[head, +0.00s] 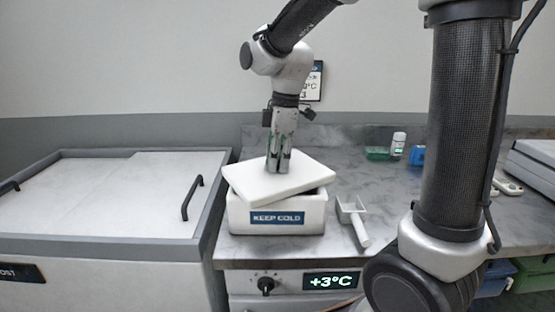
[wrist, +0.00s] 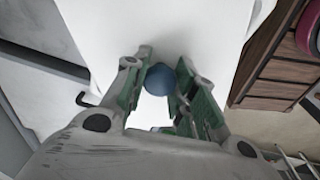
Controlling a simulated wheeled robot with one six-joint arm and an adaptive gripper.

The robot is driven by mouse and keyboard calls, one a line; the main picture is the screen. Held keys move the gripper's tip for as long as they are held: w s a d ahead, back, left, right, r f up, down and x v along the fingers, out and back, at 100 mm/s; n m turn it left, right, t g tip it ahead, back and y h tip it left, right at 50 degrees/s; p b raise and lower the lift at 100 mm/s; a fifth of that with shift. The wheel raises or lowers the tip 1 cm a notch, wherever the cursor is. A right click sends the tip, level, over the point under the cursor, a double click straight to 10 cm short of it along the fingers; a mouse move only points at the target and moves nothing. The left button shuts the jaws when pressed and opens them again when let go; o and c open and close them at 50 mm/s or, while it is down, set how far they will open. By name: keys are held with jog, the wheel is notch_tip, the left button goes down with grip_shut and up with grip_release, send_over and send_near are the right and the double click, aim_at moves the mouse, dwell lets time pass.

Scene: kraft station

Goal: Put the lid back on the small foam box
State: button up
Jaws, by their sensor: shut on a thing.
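The small foam box (head: 277,218) is white with a blue "KEEP COLD" label and stands on the grey counter. Its white lid (head: 297,181) is over the top of the box, turned askew, with a dark gap showing under its right side. Whether it touches the rim I cannot tell. My gripper (head: 278,168) points down at the middle of the lid. In the wrist view my gripper (wrist: 168,85) is shut on a round blue knob (wrist: 160,79) on the white lid (wrist: 160,28). The inside of the box is hidden.
A scoop (head: 353,220) lies on the counter (head: 345,160) right of the box. A white bottle (head: 398,145) and a green rack (head: 377,153) stand farther back. A large chest (head: 110,200) with a black handle (head: 192,197) is at the left.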

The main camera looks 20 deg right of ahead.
jog(key=o, duration=1.5)
jog(key=shift+r, duration=3.5)
jog(key=shift+c, duration=0.3)
grip_shut()
jog(key=shift+f, duration=0.15)
jog(key=shift+f, duration=2.05)
